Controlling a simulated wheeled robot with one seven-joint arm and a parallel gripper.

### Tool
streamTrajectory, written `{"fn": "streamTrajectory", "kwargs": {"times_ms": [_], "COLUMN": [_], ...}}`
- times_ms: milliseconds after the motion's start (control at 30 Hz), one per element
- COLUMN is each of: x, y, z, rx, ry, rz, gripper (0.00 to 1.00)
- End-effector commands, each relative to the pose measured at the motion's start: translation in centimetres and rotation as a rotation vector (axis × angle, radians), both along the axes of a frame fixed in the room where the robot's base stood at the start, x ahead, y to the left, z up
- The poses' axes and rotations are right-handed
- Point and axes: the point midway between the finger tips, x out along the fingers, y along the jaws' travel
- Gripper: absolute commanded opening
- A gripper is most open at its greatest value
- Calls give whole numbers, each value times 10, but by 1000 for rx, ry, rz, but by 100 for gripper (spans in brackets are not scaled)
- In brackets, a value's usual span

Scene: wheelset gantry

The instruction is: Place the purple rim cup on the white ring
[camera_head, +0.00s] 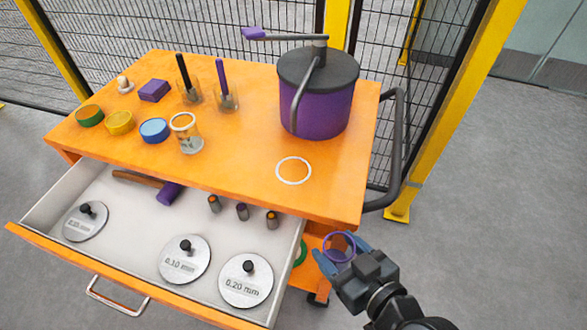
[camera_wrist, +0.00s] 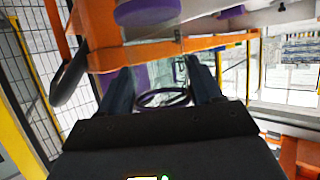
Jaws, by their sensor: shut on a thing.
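The white ring (camera_head: 293,171) lies flat on the orange table top, near its front right corner, with nothing on it. My gripper (camera_head: 340,252) is shut on the purple rim cup (camera_head: 339,241), a clear cup with a purple rim. It holds the cup off the right front corner of the table, in front of and to the right of the ring. In the wrist view, the cup's dark rim (camera_wrist: 163,98) shows between the two fingers of my gripper (camera_wrist: 162,88). The ring cannot be made out in the wrist view.
A purple pot (camera_head: 317,90) with a crank stands behind the ring. The open drawer (camera_head: 45,205) holds weights and a mallet. A dark handle (camera_head: 395,150) juts from the table's right side.

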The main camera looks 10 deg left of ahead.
Motion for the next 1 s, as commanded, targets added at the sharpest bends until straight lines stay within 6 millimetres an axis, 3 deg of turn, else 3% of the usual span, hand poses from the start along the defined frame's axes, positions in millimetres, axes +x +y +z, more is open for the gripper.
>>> {"fn": "streamTrajectory", "kwargs": {"times_ms": [33, 200, 433, 767, 1000], "x": [6, 25, 42, 56, 54], "y": [-23, -87, -147, -194, -194], "z": [-10, -36, -61, -82, -84], "rx": [-1, -1, 1, 1, 0], "ry": [1, 0, -3, -2, 7], "rz": [-81, -326, -554, -736, -738], "gripper": [34, 34, 34, 34, 34]}}
